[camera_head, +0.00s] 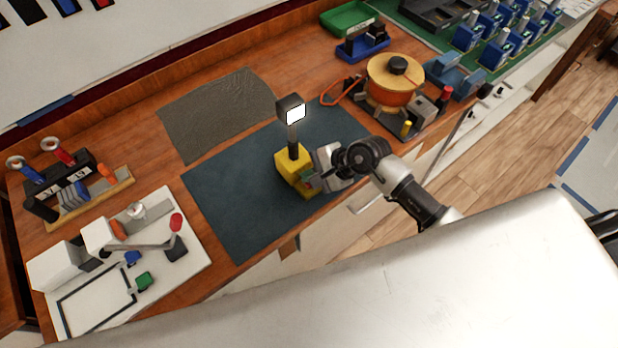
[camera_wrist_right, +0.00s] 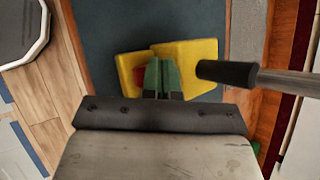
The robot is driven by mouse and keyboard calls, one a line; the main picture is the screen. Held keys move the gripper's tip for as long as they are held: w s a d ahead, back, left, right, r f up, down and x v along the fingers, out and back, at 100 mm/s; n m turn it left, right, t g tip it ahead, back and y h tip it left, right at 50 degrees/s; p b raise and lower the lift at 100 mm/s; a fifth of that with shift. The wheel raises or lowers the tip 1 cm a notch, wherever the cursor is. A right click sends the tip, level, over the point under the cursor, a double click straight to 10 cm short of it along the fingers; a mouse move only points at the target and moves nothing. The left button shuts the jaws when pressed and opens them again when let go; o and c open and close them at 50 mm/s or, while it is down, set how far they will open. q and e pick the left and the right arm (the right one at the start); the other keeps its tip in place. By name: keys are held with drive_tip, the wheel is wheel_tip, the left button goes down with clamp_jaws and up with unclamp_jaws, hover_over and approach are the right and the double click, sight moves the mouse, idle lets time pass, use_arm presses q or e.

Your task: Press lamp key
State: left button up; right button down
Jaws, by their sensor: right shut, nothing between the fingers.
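The lamp stands upright on the mat, with a yellow base (camera_head: 291,161), a dark and grey post (camera_head: 293,140) and a head (camera_head: 291,108) with a bright white face. In the right wrist view, the yellow base (camera_wrist_right: 196,57) shows behind my fingers and the post (camera_wrist_right: 225,72) runs off to the right. A red patch (camera_wrist_right: 139,76), perhaps the key, shows beside the fingers, partly hidden. My right gripper (camera_head: 313,181) is shut and empty, its green-tipped fingers (camera_wrist_right: 162,76) right at the base's near side. I cannot tell whether they touch the key. My left gripper is not in view.
A dark blue mat (camera_head: 235,205) lies under the lamp on the wooden bench. A white board with a red-knobbed lever (camera_head: 176,222) lies at left. A grey mat (camera_head: 215,110) lies behind.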

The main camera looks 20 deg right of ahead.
drive_tip(key=shift+r+p, duration=1.7)
drive_tip(key=shift+r, duration=1.3)
